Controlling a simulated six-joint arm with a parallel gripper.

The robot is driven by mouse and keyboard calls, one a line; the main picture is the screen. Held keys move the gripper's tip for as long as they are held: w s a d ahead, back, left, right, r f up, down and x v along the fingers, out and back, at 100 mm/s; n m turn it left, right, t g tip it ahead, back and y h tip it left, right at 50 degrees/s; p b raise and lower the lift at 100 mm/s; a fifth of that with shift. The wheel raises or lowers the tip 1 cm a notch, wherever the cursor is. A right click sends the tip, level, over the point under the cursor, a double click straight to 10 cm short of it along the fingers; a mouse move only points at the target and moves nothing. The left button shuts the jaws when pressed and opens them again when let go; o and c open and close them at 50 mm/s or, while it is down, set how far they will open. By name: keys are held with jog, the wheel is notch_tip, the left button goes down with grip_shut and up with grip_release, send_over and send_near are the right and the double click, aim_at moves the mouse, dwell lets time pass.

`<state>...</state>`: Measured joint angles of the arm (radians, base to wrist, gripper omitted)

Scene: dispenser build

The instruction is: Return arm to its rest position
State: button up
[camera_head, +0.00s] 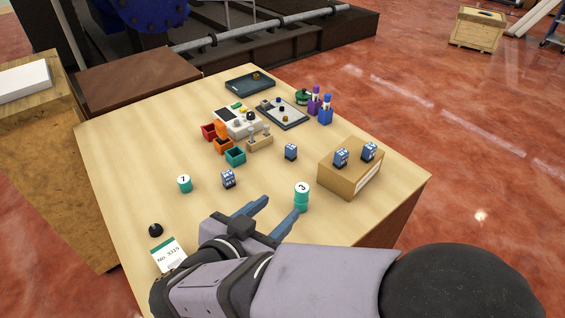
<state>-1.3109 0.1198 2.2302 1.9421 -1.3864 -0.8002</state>
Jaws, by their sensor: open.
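My gripper (277,217) is in the lower middle of the head view, over the near part of the wooden table (130,150). Its two blue-grey fingers are spread apart, with nothing seen between them. My arm reaches in from the lower right and hides the table's near edge. A teal and white cylinder stack (302,197) stands just right of the fingers. A small blue box with white marks (228,178) stands beyond the left finger, apart from it.
A teal cylinder marked 1 (184,184), a black knob (155,230) and a card (168,254) are at left. A cardboard box (350,171) bears two blue boxes at right. Bins (235,156), a machine (238,120) and trays (250,84) stand farther back.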

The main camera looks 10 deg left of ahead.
jog(key=w+d+r+n+t+y+p, duration=0.1)
jog(key=w+r+y, duration=0.25)
jog(key=w, duration=0.65)
jog(key=w+d+r+n+t+y+p, duration=0.1)
jog(key=w+d+r+n+y+p, duration=0.2)
jog(key=w, duration=0.7)
jog(key=s+d+f+n+g+h, duration=0.1)
jog(key=d+f+g, duration=0.15)
jog(key=d, duration=0.65)
jog(key=s+d+f+g, duration=0.1)
jog(key=d+f+g, duration=0.15)
jog(key=d, duration=0.55)
jog(key=s+f+g, duration=0.4)
jog(key=s+f, duration=0.3)
jog(key=s, duration=0.5)
jog(key=s+f+g+b, duration=0.1)
jog(key=s+f+g, duration=0.4)
jog(key=s, duration=0.8)
notch_tip(320, 180, down, 4)
jog(key=shift+s+d+r+m+g+b, duration=0.15)
jog(key=shift+s+r+m+g+b, duration=0.1)
jog(key=shift+m+g+b, duration=0.05)
